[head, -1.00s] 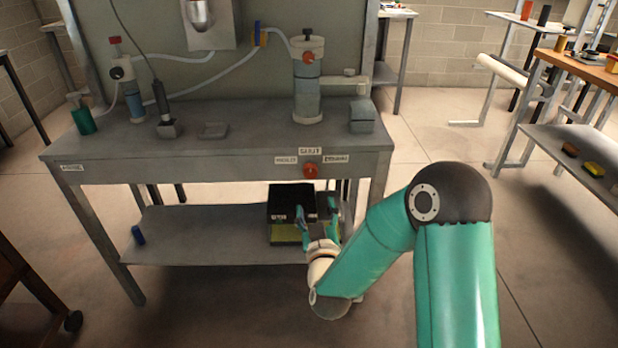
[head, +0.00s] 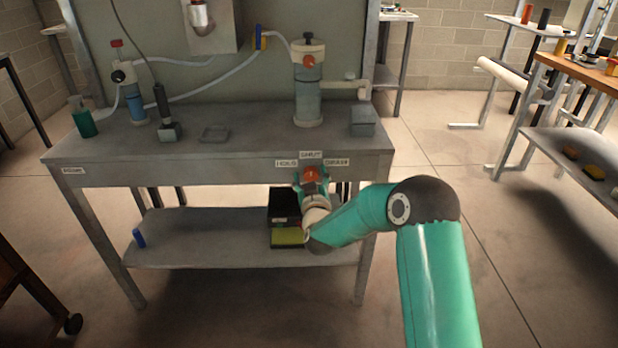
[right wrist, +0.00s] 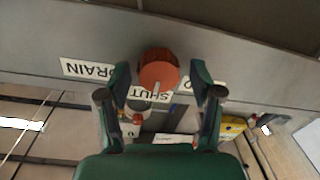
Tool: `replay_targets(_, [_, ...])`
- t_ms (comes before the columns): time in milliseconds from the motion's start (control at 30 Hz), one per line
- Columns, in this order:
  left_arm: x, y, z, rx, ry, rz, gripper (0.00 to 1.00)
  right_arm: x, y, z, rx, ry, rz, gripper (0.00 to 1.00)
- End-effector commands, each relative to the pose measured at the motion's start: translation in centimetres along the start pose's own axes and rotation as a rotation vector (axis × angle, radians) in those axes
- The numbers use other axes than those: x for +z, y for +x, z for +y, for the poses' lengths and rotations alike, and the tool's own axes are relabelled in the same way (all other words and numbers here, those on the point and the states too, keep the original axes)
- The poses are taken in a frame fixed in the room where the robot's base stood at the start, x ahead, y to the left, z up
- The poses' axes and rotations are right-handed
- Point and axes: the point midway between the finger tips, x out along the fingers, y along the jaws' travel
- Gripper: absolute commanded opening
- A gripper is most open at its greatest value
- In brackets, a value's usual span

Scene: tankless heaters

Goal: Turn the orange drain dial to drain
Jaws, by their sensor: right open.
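The orange drain dial (head: 311,174) is on the front edge of the grey bench, below the SHUT label (head: 311,155). The HOLD label (head: 287,163) is on its left and the DRAIN label (head: 336,163) on its right. In the right wrist view the dial (right wrist: 158,72) shows a pale pointer mark directed at the SHUT label (right wrist: 150,94). My right gripper (head: 311,180) is open in front of the dial, with its fingers to either side; contact cannot be told. In the right wrist view the fingers (right wrist: 158,84) stand apart. My left gripper is not in view.
The bench top (head: 240,145) carries a filter housing (head: 308,85), a grey block (head: 363,120) and a green bottle (head: 83,118). On the lower shelf (head: 200,240) are a black box (head: 284,205) and a blue item (head: 139,238). Open floor lies to the right.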

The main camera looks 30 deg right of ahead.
Motion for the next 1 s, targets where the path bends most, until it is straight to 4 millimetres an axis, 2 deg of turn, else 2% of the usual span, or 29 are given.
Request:
replay_targets(167, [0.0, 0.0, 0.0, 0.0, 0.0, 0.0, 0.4, 0.0, 0.0, 0.0, 0.0, 0.0, 0.0, 0.65])
replay_targets(533, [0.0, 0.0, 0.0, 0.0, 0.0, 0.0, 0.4, 0.0, 0.0, 0.0, -0.001, 0.0, 0.0, 0.05])
replay_targets(567, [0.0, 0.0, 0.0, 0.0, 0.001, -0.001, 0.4, -0.2, -0.3, -0.8, -0.005, 0.0, 0.001, 0.05])
replay_targets(767, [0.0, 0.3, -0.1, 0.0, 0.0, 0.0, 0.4, 0.0, -0.1, -0.4, -0.006, 0.012, 0.002, 0.05])
replay_targets(1000, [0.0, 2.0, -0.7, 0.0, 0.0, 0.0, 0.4, 0.3, 0.0, -0.5, -0.006, 0.093, 0.009, 0.05])
